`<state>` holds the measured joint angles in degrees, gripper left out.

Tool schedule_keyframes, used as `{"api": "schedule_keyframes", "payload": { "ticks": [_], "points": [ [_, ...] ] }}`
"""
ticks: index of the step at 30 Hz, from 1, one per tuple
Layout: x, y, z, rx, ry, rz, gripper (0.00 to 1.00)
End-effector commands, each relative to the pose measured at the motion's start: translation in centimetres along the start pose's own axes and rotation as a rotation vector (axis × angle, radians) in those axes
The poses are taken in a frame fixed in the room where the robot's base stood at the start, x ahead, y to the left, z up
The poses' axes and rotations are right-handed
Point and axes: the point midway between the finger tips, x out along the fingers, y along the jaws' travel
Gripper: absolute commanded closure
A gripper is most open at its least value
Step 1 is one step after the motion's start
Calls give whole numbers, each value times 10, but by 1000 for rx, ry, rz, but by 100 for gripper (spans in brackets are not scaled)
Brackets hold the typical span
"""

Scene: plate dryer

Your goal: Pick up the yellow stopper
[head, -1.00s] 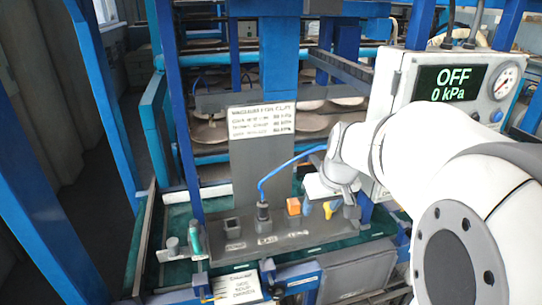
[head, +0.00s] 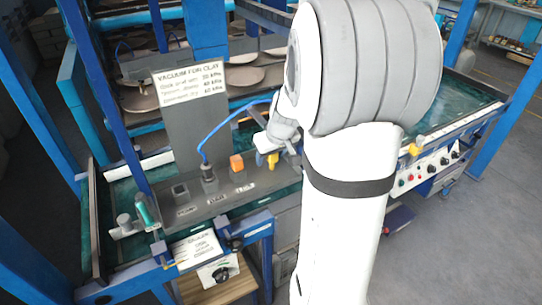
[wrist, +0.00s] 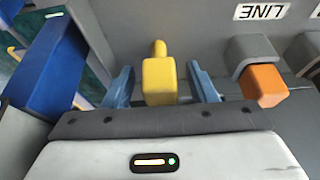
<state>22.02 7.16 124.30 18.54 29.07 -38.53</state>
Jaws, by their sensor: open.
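The yellow stopper (wrist: 159,80) has a square block body and a narrower rounded tip. In the wrist view it lies between the two blue fingers of my gripper (wrist: 161,86), with a visible gap on each side. My gripper is open around the stopper and not closed on it. In the head view the stopper (head: 273,160) shows at the right end of the grey panel, partly covered by my gripper (head: 267,158). What the stopper sits on is hidden.
An orange block (wrist: 264,84) sits in a grey holder beside the stopper, near a "LINE" label (wrist: 262,11). A blue post (wrist: 47,62) stands close on the left in the wrist view. A blue hose (head: 215,130) rises from a black fitting (head: 209,181).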

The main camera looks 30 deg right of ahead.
Motion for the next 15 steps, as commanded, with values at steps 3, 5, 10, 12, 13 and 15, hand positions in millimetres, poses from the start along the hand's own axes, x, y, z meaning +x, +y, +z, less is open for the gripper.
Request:
{"api": "schedule_keyframes", "payload": {
  "ticks": [3,5,10,12,13,15],
  "points": [
    [0,0,0,0,0,0,48],
    [0,0,0,-1,0,0,52],
    [0,-1,0,-1,0,0,66],
    [0,-1,0,-1,0,0,72],
    [0,-1,0,-1,0,0,74],
    [0,-1,0,-1,0,-1,80]
  ]
}}
